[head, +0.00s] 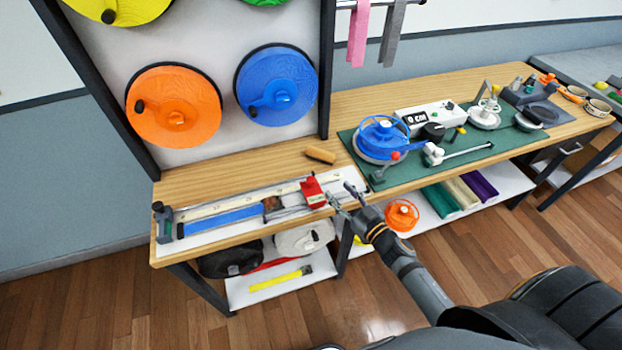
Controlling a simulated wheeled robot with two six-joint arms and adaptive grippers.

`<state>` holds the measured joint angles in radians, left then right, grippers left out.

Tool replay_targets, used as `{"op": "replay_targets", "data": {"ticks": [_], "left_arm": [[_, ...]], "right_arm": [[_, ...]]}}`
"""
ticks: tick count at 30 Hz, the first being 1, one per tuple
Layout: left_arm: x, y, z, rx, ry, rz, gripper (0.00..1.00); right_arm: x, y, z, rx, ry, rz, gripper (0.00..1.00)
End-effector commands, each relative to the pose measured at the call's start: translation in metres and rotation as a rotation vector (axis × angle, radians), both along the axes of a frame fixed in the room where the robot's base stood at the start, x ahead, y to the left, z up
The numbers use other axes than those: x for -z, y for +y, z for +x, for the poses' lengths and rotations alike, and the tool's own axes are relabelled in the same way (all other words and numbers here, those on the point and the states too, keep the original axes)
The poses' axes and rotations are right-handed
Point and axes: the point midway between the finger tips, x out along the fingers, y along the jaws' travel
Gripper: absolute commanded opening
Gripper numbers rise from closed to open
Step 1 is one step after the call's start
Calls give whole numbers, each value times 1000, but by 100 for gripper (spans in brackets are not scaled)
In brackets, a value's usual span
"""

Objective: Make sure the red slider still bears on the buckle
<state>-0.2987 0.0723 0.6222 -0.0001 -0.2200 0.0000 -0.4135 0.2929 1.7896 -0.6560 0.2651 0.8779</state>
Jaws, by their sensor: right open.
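The red slider (313,192) sits at the right part of a long white-and-metal rail fixture (205,236) on the wooden bench. A blue strap (222,220) lies along the fixture, left of the slider. Grey and brown parts (272,204) lie between the strap and the slider. I cannot make out which part is the buckle, nor whether the slider touches it. My right gripper (341,193) is open and empty, just right of the slider, its fingers pointing toward it. A small gap seems to separate them. My left gripper is out of view.
A wooden block (320,155) lies behind the fixture. A green mat (380,178) to the right carries a blue reel (382,138) and a display box (428,117). Orange (174,105) and blue (276,86) discs hang on the wall panel. A lower shelf holds more reels.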

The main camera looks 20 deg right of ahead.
Motion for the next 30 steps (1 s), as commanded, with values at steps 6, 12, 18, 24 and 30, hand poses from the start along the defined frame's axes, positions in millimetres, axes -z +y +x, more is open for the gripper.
{"op": "replay_targets", "data": {"ticks": [6,12,18,24,30], "left_arm": [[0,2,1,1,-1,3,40],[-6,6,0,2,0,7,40],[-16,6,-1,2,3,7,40],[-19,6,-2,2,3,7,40],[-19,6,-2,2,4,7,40]], "right_arm": [[6,20,-11,-152,-29,37,48],[3,25,0,-150,-33,40,48],[2,42,38,-150,-33,43,48],[4,57,71,-150,-31,40,48],[6,64,84,-151,-31,39,48]]}}
